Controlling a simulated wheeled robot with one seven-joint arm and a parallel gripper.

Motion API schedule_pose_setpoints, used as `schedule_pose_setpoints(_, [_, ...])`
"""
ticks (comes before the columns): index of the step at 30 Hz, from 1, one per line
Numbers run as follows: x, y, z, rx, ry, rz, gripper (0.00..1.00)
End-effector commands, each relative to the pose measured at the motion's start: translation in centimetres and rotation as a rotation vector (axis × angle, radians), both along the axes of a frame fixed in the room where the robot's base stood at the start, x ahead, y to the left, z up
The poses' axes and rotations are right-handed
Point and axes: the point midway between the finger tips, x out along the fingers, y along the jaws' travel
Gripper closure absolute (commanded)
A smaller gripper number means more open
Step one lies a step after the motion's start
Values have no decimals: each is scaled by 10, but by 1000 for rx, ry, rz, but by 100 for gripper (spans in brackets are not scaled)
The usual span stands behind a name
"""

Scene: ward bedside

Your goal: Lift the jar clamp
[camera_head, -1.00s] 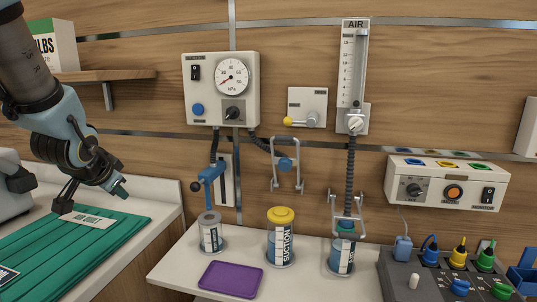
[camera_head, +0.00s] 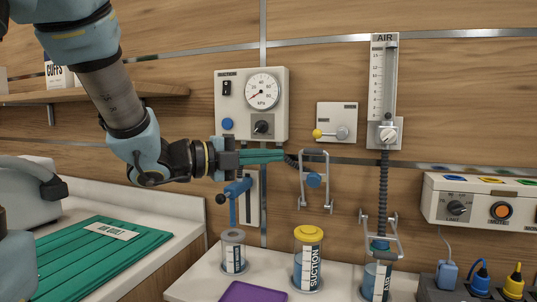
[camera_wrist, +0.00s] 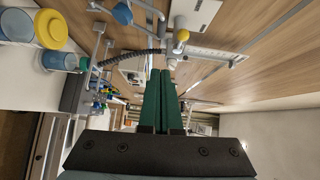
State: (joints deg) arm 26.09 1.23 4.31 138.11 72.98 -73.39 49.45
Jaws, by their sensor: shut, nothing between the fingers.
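Two metal wire frames with blue middles look like jar clamps. One clamp (camera_head: 314,181) hangs high above the yellow-lidded suction jar (camera_head: 308,262). The other clamp (camera_head: 380,238) sits lower, around the top of the air jar (camera_head: 376,281). A blue lever bracket (camera_head: 236,190) stands above a small grey-lidded jar (camera_head: 233,254) at left. My gripper (camera_head: 282,155) has green fingers, held level and pointing right, shut and empty. Its tips are just left of the higher clamp's top. In the wrist view the fingers (camera_wrist: 155,85) lie together; a clamp frame (camera_wrist: 98,38) is left of them.
The suction panel (camera_head: 277,100) is behind and above my gripper. A dark ribbed hose (camera_head: 383,190) runs down to the air jar. A purple tray (camera_head: 252,293) lies in front of the jars. The green mat (camera_head: 85,265) is at lower left.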

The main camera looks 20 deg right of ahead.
Motion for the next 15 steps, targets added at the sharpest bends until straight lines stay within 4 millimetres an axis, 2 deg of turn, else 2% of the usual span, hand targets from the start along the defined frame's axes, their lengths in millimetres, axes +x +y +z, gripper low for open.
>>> schedule_pose_setpoints(9, [2,-67,0,2,5,-3,100])
schedule_pose_setpoints(15, [22,-86,-1,1,4,2,100])
